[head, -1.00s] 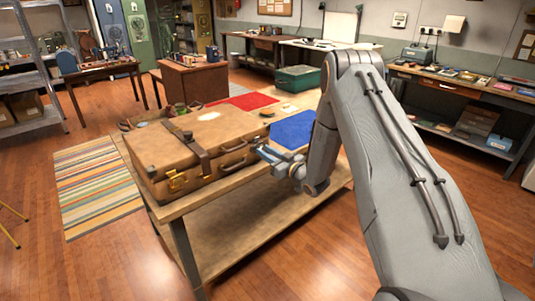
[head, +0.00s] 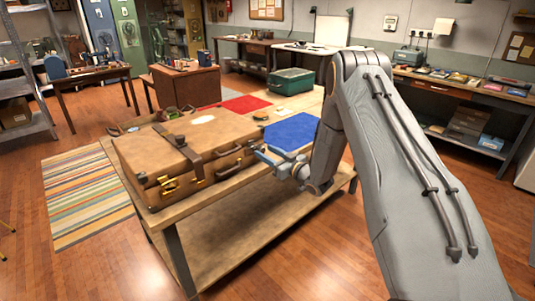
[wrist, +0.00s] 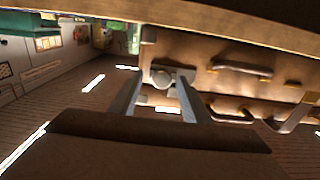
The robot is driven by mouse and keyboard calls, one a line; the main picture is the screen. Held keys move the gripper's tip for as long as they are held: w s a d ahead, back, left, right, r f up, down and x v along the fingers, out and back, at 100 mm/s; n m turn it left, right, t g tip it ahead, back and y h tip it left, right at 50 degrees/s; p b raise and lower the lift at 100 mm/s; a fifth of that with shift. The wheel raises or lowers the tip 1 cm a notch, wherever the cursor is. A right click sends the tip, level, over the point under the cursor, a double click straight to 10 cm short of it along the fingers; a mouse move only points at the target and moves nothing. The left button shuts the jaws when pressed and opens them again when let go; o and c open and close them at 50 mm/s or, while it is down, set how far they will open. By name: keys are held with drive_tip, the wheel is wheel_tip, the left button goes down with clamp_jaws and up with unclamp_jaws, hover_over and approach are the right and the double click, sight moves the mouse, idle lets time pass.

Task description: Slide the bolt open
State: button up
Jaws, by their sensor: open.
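A brown leather suitcase (head: 190,145) lies closed on a wooden table, with brass latches, straps and handles on its front side. My gripper (head: 264,155) is at the right end of that front side. In the wrist view my gripper (wrist: 161,82) has its two fingers apart. A small round grey metal knob (wrist: 163,77), which looks like the bolt's, shows between the fingertips against the suitcase side (wrist: 215,55). I cannot tell whether the fingers touch it. The knob is too small to make out in the head view.
The wooden table (head: 215,215) bears the suitcase, a blue mat (head: 291,130) and a red mat (head: 243,102). A green box (head: 290,81) stands at its far end. A striped rug (head: 85,195) lies on the floor to the left.

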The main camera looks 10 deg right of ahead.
drive_tip(key=b+v, duration=0.1)
drive_tip(key=v, duration=0.6)
drive_tip(key=shift+s+b, duration=0.25)
drive_tip(key=shift+b, duration=0.05)
drive_tip(key=shift+d, duration=0.15)
drive_tip(key=s+r+m+g+h, duration=0.2)
drive_tip(key=s+g, duration=0.3)
drive_tip(key=s, duration=0.8)
drive_tip(key=s+a+r+m+g+h, duration=0.1)
drive_tip(key=s+g+h, duration=0.3)
drive_tip(key=s, duration=0.8)
drive_tip(key=s+a+r+m+g+h, duration=0.1)
drive_tip(key=s+r+m+g+h, duration=0.2)
drive_tip(key=s, duration=1)
drive_tip(key=g, duration=0.2)
drive_tip(key=shift+s+g+h, duration=0.3)
drive_tip(key=shift+s, duration=0.05)
